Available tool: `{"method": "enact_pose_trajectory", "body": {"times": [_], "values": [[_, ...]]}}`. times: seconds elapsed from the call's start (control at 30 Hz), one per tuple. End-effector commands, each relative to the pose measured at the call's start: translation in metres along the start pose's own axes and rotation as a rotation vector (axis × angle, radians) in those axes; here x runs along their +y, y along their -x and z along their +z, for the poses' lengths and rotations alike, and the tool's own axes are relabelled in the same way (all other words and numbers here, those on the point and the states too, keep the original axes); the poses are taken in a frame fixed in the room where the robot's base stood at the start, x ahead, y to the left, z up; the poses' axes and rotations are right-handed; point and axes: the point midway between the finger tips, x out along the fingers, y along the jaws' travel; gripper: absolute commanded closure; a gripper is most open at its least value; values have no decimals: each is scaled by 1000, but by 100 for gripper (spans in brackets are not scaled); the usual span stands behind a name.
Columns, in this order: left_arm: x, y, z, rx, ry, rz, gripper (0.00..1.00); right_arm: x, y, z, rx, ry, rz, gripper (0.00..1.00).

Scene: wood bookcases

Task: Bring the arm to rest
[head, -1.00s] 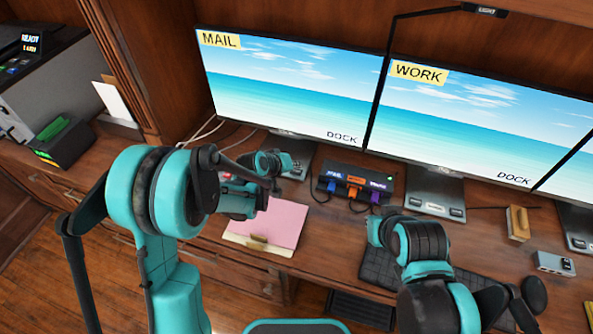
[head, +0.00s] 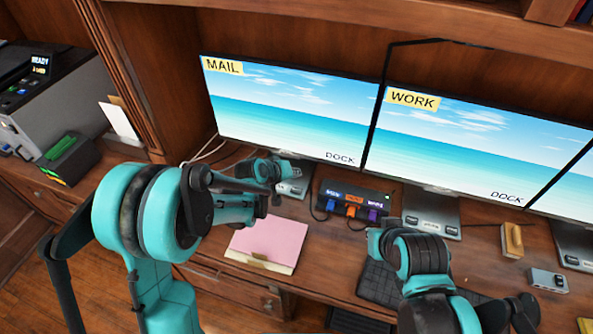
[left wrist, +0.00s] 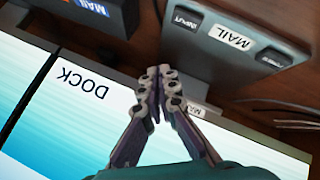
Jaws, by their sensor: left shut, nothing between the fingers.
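My left arm comes in from the left of the head view, bent at a big teal and black joint. My left gripper (head: 290,173) is small and partly hidden by its own wrist there, in front of the MAIL monitor's stand (head: 296,188). In the left wrist view its fingers (left wrist: 158,85) are shut with nothing between them, in front of the MAIL base (left wrist: 232,45) and the screen's lower edge. My right arm (head: 420,255) is folded over the desk at the lower right. Its gripper does not show.
The MAIL monitor (head: 290,110) and WORK monitor (head: 470,140) stand at the back. A black dock box (head: 353,200) with coloured plugs sits between their stands. A pink folder (head: 270,243) lies on the desk. A green-topped box (head: 65,155) stands at the left.

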Motion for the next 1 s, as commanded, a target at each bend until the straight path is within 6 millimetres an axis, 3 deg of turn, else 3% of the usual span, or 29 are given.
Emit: {"method": "enact_pose_trajectory", "body": {"times": [0.23, 0.37, 0.67, 0.8, 1.0], "values": [[0, 4, -1, 1, -2, -4, 100, 0, 0, 0, 0, 0, 0, 100], [0, 30, -4, 4, -21, -30, 100, 0, 0, 0, 0, 0, 0, 100], [-15, 151, 9, 14, -118, -170, 100, 0, 0, 0, 0, 0, 0, 100], [-28, 203, 29, 14, -163, -240, 100, 0, 0, 0, 0, 0, 0, 100], [-53, 265, 70, 10, -225, -340, 100, 0, 0, 0, 0, 0, 0, 100]]}}
